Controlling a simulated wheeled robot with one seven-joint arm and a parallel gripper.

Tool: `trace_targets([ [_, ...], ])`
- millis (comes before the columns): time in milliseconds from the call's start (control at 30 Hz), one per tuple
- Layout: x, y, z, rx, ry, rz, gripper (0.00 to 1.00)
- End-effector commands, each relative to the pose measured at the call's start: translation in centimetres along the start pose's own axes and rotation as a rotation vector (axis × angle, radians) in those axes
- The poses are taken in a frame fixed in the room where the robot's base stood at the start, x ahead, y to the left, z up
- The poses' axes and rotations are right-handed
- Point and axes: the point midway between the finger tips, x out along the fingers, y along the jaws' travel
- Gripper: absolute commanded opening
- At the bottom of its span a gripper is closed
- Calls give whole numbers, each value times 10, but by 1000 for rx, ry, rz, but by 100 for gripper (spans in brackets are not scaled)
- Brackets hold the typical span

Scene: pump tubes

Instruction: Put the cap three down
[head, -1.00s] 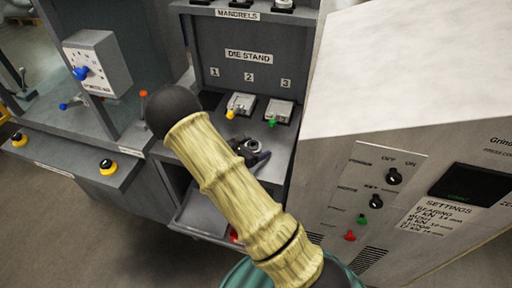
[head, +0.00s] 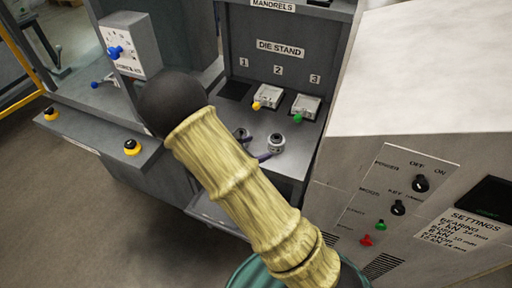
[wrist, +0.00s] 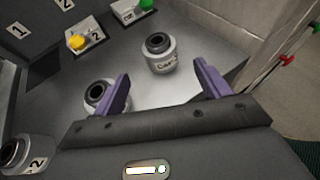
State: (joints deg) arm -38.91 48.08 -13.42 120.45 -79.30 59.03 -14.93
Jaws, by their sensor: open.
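A grey cylindrical cap with a dark round opening (wrist: 160,54) stands upright on the die stand's grey shelf. Its label seems to start with "Cap"; the number is not clear. The same cap shows in the head view (head: 277,143). My gripper (wrist: 166,88) is open, with purple fingers spread wide. The cap stands beyond the fingertips, between their lines and apart from both. A second similar cylinder (wrist: 97,93) stands just left of the left finger, partly hidden by it. In the head view my arm covers part of the shelf.
A cylinder marked 2 (wrist: 24,153) is at the lower left of the wrist view. Grey die blocks with a yellow knob (head: 268,96) and a green knob (head: 306,106) sit at the back of the shelf. A large grinder cabinet (head: 400,190) stands on the right.

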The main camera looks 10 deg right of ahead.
Motion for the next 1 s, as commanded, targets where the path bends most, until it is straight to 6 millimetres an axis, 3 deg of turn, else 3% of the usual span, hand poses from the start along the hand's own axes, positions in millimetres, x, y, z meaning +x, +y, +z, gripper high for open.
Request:
trace_targets([
  [300,1,-2,1,11,8,-9,75],
  [467,6,-32,8,140,108,-121,75],
  [700,-9,-110,17,631,426,-465,75],
  [833,-30,-136,20,949,582,-637,75],
  [1000,-58,-152,34,1393,742,-824,75],
])
